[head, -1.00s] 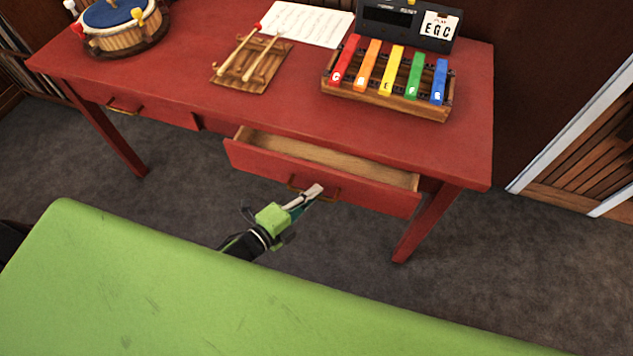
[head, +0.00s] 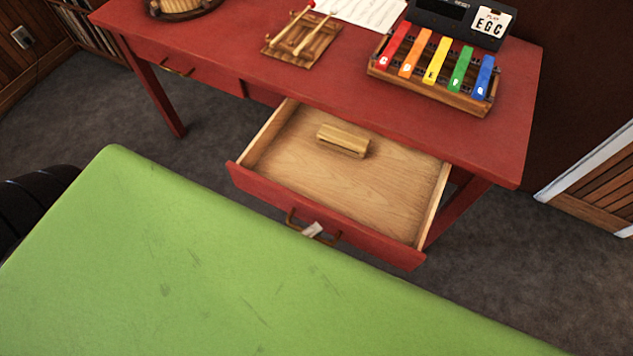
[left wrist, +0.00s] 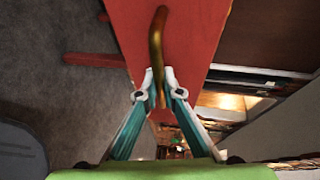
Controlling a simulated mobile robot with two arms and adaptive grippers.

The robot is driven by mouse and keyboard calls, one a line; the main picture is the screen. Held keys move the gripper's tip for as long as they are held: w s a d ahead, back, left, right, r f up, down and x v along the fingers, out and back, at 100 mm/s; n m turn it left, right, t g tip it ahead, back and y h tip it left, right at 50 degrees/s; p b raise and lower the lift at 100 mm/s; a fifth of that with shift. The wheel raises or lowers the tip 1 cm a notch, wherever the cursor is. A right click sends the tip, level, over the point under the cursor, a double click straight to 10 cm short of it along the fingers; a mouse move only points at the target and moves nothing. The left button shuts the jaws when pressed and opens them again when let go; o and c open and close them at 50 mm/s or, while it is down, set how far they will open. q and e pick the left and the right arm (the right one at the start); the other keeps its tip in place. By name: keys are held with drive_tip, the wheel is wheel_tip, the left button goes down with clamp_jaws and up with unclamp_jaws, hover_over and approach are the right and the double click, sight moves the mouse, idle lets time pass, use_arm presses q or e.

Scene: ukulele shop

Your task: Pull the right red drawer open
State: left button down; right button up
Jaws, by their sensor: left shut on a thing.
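The right red drawer (head: 270,190) is pulled well out of the red desk (head: 225,50), showing its bare wood floor. A wooden block (head: 343,140) with a slot lies inside towards the back. My left gripper (head: 312,230) is at the drawer's front; only a pale fingertip shows there, the rest hidden behind the green surface. In the left wrist view my left gripper (left wrist: 158,92) is shut on the brass handle (left wrist: 157,45), against the red drawer front (left wrist: 190,25). The handle (head: 291,217) also shows in the head view. My right gripper is in neither view.
A green surface (head: 150,260), likely part of my own body, fills the foreground close to the drawer front. A closed left drawer (head: 205,78) is in the desk. A coloured xylophone (head: 430,95) and a wooden tray with mallets (head: 300,45) lie on top.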

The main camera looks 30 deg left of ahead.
use_arm(q)
drive_tip(key=shift+s+a, duration=0.1)
drive_tip(key=shift+s, duration=0.1)
drive_tip(key=c, duration=2.2)
unclamp_jaws()
drive_tip(key=shift+o, duration=0.2)
drive_tip(key=v, duration=1.2)
